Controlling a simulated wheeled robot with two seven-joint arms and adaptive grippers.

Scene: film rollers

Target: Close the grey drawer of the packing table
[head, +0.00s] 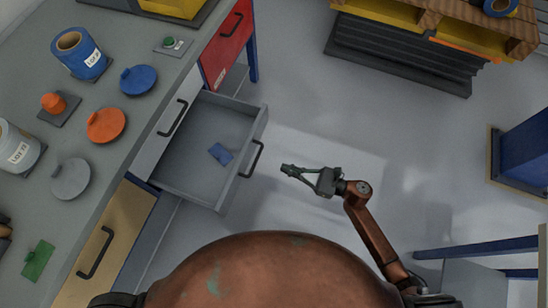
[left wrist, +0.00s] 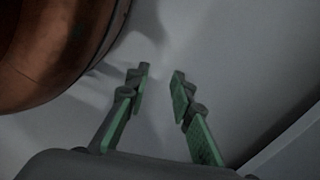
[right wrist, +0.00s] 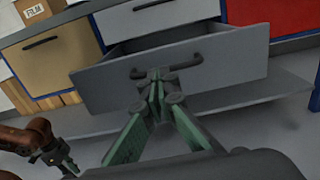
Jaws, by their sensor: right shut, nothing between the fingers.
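The grey drawer (head: 200,170) is pulled out from the packing table, and a small blue item (head: 220,153) lies inside. Its dark handle (head: 251,160) is on the front panel, which also shows in the right wrist view (right wrist: 105,92). My right gripper (head: 287,169) is shut and empty, a short way outside the drawer front, pointing towards it. My left gripper (left wrist: 160,78) is open and empty over the floor, outside the head view.
The packing table (head: 140,115) holds several lids, a blue roll (head: 80,55) and a white roll (head: 18,146). A red drawer (head: 226,45) and a tan drawer (head: 112,235) flank the grey one. Floor right of the drawer is clear. A dark slatted pallet (head: 400,60) stands at the back.

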